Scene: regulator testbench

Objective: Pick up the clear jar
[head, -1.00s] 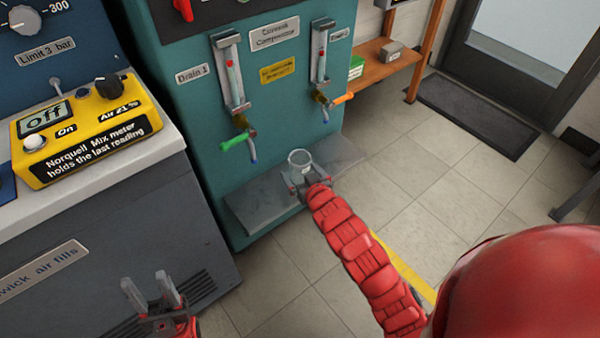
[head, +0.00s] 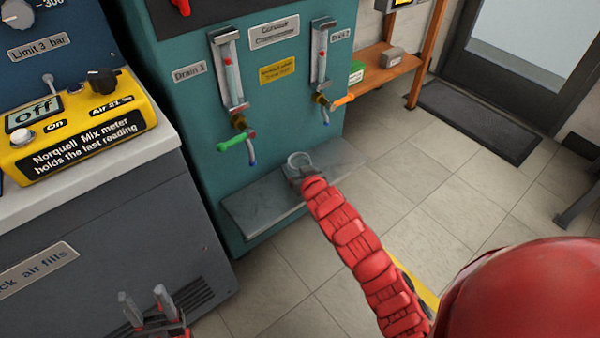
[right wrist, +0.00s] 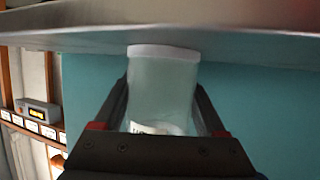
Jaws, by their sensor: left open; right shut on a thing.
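The clear jar (head: 299,162) is at the grey shelf on the front of the teal compressor. In the right wrist view the jar (right wrist: 162,85) stands between both fingers, with a pale rim and a label partly hidden at the wrist end. My right gripper (head: 304,176) is shut on it; the arm hides part of the jaws in the head view. Whether the jar's base touches the shelf, I cannot tell. My left gripper (head: 146,306) is open and empty at the lower left, in front of the dark cabinet.
The grey shelf (head: 255,205) juts from the teal compressor (head: 185,110). Above it hang a green-handled drain valve (head: 236,140) and an orange-handled one (head: 343,99). A yellow mix meter (head: 80,130) sits on the left counter. Tiled floor (head: 440,190) is clear to the right.

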